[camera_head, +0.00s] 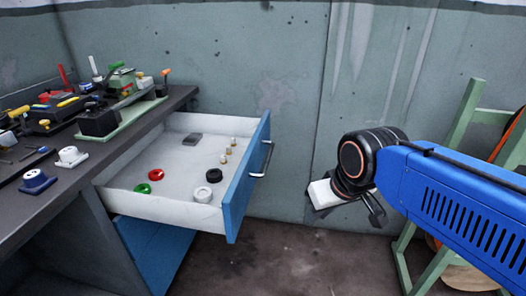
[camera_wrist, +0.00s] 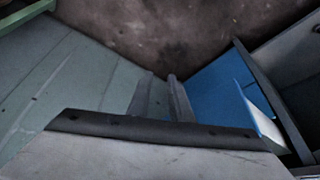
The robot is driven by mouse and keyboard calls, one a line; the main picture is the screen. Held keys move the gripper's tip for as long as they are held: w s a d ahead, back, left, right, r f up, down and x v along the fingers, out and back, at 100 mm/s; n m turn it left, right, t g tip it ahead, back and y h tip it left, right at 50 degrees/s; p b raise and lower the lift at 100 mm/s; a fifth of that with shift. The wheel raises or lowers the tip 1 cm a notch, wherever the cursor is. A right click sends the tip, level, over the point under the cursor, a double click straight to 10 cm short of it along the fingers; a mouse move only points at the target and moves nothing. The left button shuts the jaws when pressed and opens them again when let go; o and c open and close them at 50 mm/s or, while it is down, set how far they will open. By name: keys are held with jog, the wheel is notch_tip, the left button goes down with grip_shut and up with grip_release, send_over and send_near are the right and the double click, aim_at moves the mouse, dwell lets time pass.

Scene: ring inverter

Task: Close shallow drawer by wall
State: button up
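The shallow drawer stands pulled out beneath the dark worktop, beside the wall. Its white tray (camera_head: 150,207) is open to view, and its blue front (camera_head: 238,190) has a metal handle (camera_head: 263,160). My gripper (camera_head: 377,212) is in the air to the right of the drawer front, apart from the handle. In the wrist view, the gripper's two fingers (camera_wrist: 163,98) are close together, with nothing seen between them. A blue panel (camera_wrist: 215,85) shows to their right; I cannot tell which part of the unit it is.
The drawer holds a red ring (camera_head: 156,174), a green ring (camera_head: 142,188), a black piece (camera_head: 214,175) and other small parts. Tools crowd the worktop (camera_head: 58,200). The wall (camera_head: 290,70) runs behind. A green frame (camera_head: 450,150) stands at right. The floor (camera_head: 270,265) before the drawer is clear.

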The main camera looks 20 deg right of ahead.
jog(key=shift+m+y, duration=0.5)
jog(key=shift+m, duration=0.1)
jog(key=w+r, duration=0.1)
jog(key=w, duration=0.2)
jog(key=w+r, duration=0.1)
jog(key=w, duration=0.2)
jog(key=w+r, duration=0.2)
jog(key=w, duration=0.2)
jog(key=shift+w, duration=0.1)
grip_shut()
jog(key=w+d+r+m+t, duration=0.1)
jog(key=w+d, duration=0.3)
jog(key=w, duration=0.5)
jog(key=w+d+r+m+y, duration=0.1)
jog(key=w+d, duration=0.2)
jog(key=w, duration=0.6)
jog(key=w+d+m+t, duration=0.1)
jog(key=w+d, duration=0.3)
jog(key=w, duration=0.6)
send_near(267, 137)
jog(key=d+x, duration=0.1)
jog(key=x, duration=0.3)
jog(key=shift+w+a+f+m, duration=0.15)
jog(key=shift+a+f+m, duration=0.15)
